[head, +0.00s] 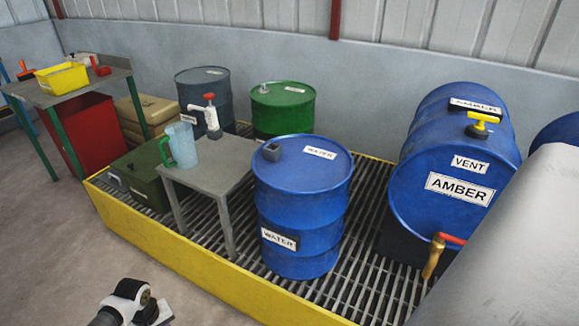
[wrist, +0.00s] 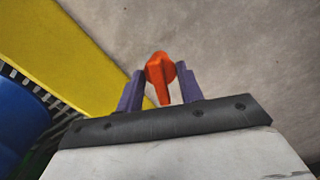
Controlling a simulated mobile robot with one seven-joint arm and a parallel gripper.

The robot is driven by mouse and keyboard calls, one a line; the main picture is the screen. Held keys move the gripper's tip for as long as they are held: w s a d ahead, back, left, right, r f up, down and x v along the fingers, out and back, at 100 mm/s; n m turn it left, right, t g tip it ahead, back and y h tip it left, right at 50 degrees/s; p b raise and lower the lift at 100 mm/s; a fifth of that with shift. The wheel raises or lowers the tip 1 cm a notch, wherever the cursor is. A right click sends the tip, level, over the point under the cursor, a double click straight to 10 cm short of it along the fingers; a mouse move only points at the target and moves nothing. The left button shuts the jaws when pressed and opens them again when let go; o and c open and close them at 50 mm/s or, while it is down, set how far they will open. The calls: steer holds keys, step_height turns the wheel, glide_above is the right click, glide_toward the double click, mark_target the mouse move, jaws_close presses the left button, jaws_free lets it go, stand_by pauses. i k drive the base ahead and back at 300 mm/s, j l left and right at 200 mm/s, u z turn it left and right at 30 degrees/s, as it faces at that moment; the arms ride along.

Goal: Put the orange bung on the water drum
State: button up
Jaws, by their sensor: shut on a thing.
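My gripper (wrist: 161,85) shows in the wrist view with its two purple fingers shut on the orange bung (wrist: 160,68). The bung has a flat grip fin and sits between the fingertips, above bare floor and clear of the drums. The water drum (head: 302,215) is blue and stands upright in the head view, with WATER labels on its top and side. A dark grey block-like fitting (head: 272,152) sits on its top near the left rim. I cannot make out my gripper or the bung in the head view.
A yellow-edged grated tray (head: 215,290) carries the drums. A grey stand (head: 213,175) with a turquoise jug (head: 184,145) is left of the water drum. A blue AMBER drum (head: 452,160) lies to the right, with a yellow vent tap. Open floor lies in front.

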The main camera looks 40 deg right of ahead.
mark_target(310, 172)
steer(key=j+z, duration=0.2)
steer(key=z, duration=0.75)
